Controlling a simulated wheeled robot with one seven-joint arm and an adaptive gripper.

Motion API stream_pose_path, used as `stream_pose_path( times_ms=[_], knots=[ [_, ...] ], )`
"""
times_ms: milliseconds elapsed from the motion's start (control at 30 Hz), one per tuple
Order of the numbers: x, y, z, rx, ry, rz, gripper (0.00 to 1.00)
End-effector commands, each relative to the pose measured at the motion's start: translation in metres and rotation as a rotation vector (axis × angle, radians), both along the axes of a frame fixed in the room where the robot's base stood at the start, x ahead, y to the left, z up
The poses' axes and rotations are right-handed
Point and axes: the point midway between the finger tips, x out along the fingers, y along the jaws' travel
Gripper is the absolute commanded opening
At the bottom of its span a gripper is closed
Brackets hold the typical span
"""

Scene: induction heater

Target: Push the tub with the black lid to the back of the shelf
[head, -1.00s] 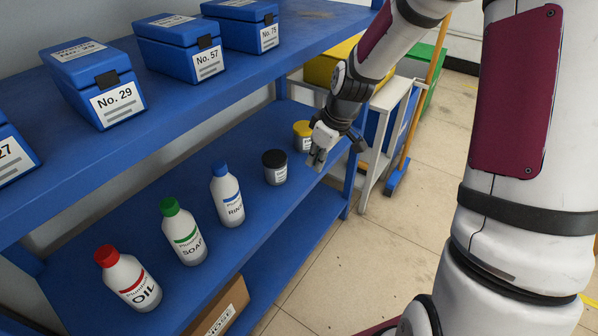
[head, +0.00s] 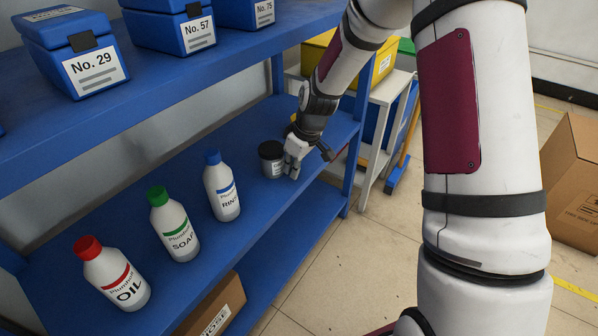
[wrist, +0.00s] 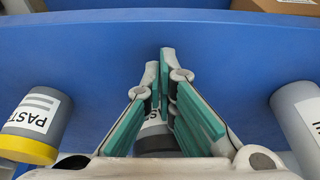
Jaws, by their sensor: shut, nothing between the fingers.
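The tub with the black lid (head: 271,160) stands upright on the blue middle shelf (head: 110,225), right of the bottle with the blue cap. My gripper (head: 290,173) is shut and empty, low over the shelf at the tub's right front side. I cannot tell whether it touches the tub. In the wrist view my fingers (wrist: 162,75) are closed at their tips, and part of the grey tub (wrist: 155,128) shows between and behind them. The tub's lid is mostly hidden there.
A tub with a yellow lid (wrist: 35,125) lies to one side in the wrist view; my arm mostly hides it in the head view. Bottles with blue (head: 222,188), green (head: 174,225) and red caps (head: 110,273) stand left. Blue boxes (head: 75,55) sit on the upper shelf.

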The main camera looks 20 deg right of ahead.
Motion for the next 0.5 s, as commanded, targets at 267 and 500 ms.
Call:
stream_pose_path(
  times_ms=[267,500],
  knots=[
    [0.0,0.0,0.0,0.0,0.0,0.0,0.0],
    [0.02,0.015,0.0,0.0,-0.001,0.004,0.0]
  ],
)
